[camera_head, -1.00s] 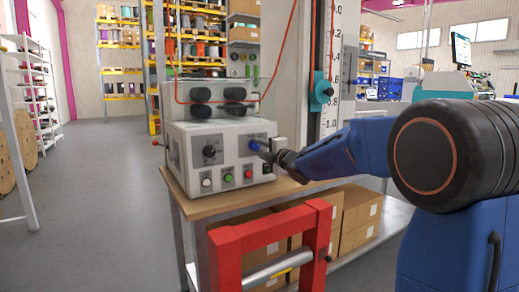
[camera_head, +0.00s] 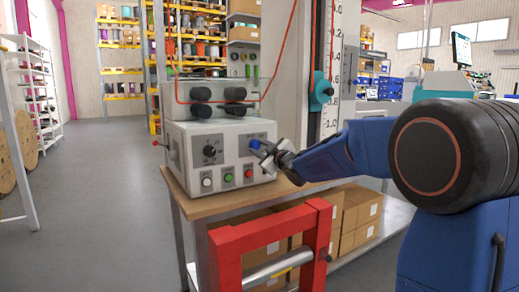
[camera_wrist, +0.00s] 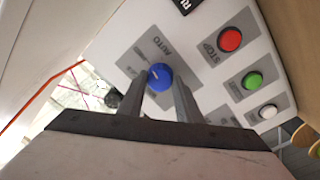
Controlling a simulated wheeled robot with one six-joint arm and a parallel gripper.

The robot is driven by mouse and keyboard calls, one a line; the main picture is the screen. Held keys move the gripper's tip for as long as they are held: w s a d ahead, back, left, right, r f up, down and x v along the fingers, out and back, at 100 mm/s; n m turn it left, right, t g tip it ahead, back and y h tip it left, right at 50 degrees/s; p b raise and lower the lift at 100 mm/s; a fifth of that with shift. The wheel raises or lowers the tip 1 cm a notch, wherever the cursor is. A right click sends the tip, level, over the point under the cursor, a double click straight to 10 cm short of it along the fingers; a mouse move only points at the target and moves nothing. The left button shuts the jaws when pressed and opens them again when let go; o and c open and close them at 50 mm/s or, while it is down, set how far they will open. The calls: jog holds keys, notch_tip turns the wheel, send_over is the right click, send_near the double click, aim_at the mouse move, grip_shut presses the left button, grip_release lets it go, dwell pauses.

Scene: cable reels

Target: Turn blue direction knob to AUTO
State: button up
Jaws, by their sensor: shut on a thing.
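The blue direction knob (camera_head: 255,144) is on the right of the control box's front panel. It also shows in the wrist view (camera_wrist: 159,77), with a white pointer line on its face. The AUTO label (camera_wrist: 162,46) is printed beside it; another label next to it is too small to read. My gripper (camera_head: 266,148) is at the panel, shut on the knob, with one finger on each side of it in the wrist view (camera_wrist: 160,92). The fingers partly cover the panel around the knob.
A black knob (camera_head: 209,151) is left on the same panel. Below are white (camera_head: 207,182), green (camera_head: 228,178) and red (camera_head: 248,173) buttons, close to my gripper. The box stands on a wooden-topped table (camera_head: 215,206). A red frame (camera_head: 265,235) stands in front.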

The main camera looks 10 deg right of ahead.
jog(key=m, duration=0.7)
jog(key=shift+f, duration=0.1)
dwell(0.4)
jog(key=o, duration=1)
jog(key=shift+o, duration=0.2)
jog(key=shift+s, duration=0.1)
jog(key=shift+s+d, duration=0.1)
jog(key=shift+s, duration=0.15)
jog(key=r+v, duration=0.1)
jog(key=v, duration=1.5)
jog(key=shift+s+f, duration=0.4)
